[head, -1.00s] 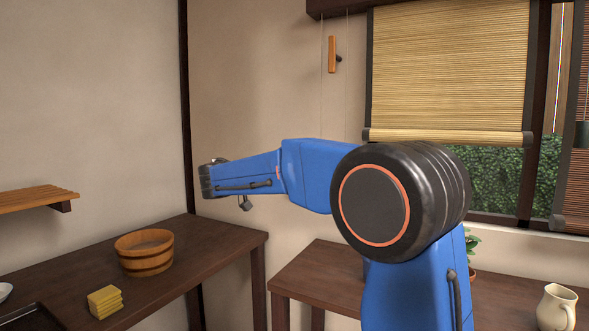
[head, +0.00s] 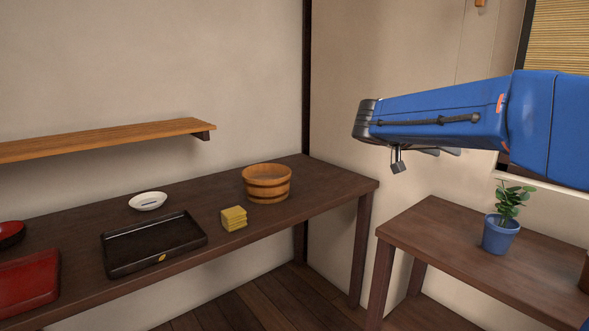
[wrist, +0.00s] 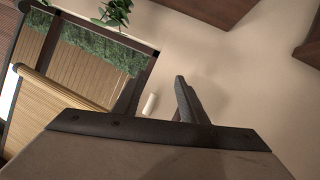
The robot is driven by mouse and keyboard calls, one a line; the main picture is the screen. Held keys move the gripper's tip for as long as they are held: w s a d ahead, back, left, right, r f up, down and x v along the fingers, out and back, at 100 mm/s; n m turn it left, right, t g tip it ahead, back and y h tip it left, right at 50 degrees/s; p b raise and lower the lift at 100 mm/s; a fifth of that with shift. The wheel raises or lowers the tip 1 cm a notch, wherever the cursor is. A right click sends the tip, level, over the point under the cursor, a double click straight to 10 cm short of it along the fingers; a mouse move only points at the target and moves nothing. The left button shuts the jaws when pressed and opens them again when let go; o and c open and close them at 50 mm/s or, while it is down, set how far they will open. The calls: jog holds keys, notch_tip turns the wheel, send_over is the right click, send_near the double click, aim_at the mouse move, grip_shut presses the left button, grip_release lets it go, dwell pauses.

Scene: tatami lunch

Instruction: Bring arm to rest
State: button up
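My arm stretches in from the right in the head view, held up over the gap between the two tables. My gripper is mostly hidden behind the forearm there; only small dark parts show below it.
The long table (head: 330,182) holds a wooden tub (head: 267,190), yellow sponges (head: 234,219), a black tray (head: 153,247), a white dish (head: 148,201) and red ware (head: 28,283). A shelf (head: 110,137) is above. A potted plant (head: 501,232) stands on the right table (head: 440,232).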

jog(key=s+a+f+n+y, duration=0.3)
jog(key=s+f+y, duration=0.1)
jog(key=s+f, duration=0.5)
jog(key=s+a+f+n+y, duration=0.3)
jog(key=s+f, duration=0.5)
jog(key=s, duration=0.6)
jog(key=s+a+f+n+y, duration=0.4)
jog(key=s+a+f+y, duration=0.1)
jog(key=s+f, duration=0.4)
jog(key=shift+s+f+y, duration=0.35)
jog(key=shift+s+y, duration=0.15)
jog(key=shift+s, duration=0.7)
jog(key=shift+c, duration=0.3)
